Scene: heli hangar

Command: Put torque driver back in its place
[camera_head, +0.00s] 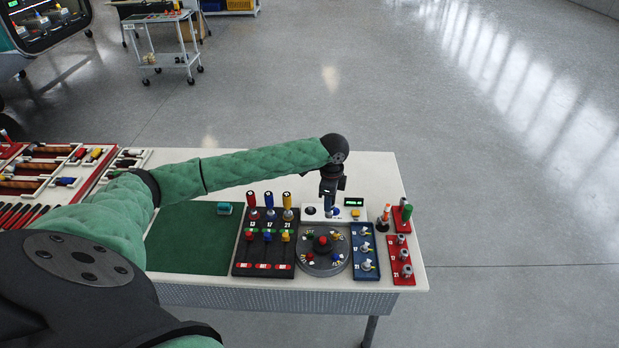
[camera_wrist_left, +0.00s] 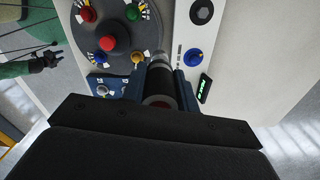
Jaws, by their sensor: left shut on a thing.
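My left gripper (camera_head: 328,208) reaches over the table from the left and points down at the white tester box (camera_head: 350,213). In the left wrist view its blue fingers (camera_wrist_left: 160,88) are shut on a black, round-handled tool, which looks like the torque driver (camera_wrist_left: 161,80). The tool's end has a reddish ring, and its far end is close to the white box; I cannot tell whether it touches. In the head view the tool is mostly hidden by the gripper. A dark gripper on a green sleeve, seemingly my right gripper (camera_wrist_left: 45,61), shows small in the left wrist view.
A black rack (camera_head: 240,262) holds red, blue and yellow drivers. Beside it are a round dial plate (camera_head: 341,266), a blue rack (camera_head: 365,278) and red racks (camera_head: 404,280) with sockets. A green mat (camera_head: 190,240) is mostly clear. A red tool tray (camera_head: 90,180) lies left.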

